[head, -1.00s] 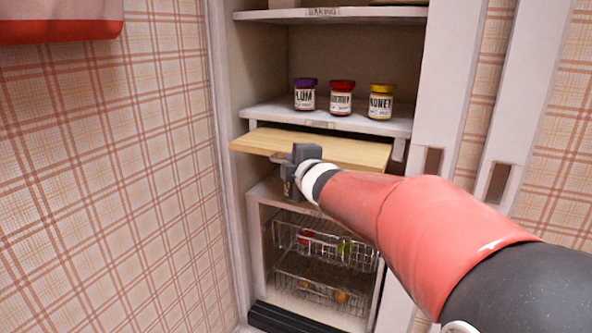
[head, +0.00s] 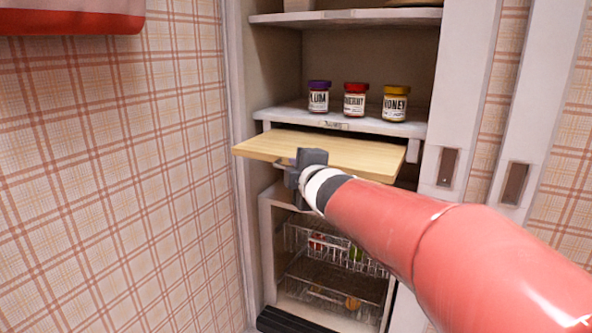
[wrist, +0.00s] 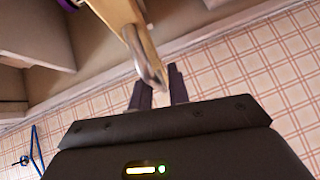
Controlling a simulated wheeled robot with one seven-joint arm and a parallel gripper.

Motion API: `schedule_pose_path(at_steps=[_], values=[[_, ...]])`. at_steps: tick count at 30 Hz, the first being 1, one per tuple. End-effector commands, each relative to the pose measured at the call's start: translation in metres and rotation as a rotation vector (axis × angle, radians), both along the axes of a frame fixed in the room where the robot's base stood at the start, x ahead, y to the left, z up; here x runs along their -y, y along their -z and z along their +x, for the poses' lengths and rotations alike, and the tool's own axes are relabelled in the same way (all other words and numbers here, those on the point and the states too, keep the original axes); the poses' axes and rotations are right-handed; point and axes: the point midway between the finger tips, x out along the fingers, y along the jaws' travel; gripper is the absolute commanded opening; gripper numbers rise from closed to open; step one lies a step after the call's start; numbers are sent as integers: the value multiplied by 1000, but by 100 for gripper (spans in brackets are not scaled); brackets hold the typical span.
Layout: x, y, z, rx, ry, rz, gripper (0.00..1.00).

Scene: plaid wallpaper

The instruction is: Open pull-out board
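The pull-out board (head: 340,150) is a light wooden panel under the jar shelf. It sticks out of the cabinet, its front edge beyond the shelf's edge. My gripper (head: 300,172) is at the board's front edge and hides part of it. In the wrist view the board's edge (wrist: 136,22) comes down from the top, with a curved metal handle (wrist: 149,66) on it.
Wire baskets (head: 330,245) with small items are below. Plaid wall (head: 120,180) lies close on the left, a white door frame (head: 460,120) on the right.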

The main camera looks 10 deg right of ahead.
Motion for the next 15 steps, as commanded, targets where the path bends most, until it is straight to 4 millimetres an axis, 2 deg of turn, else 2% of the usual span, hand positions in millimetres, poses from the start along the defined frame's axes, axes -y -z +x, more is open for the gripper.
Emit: schedule_pose_path(at_steps=[4, 7, 15], values=[[0, -2, -2, 2, -1, 0, 18], [2, -4, -12, 2, -1, 0, 18], [9, -11, -57, 2, -2, 0, 18]])
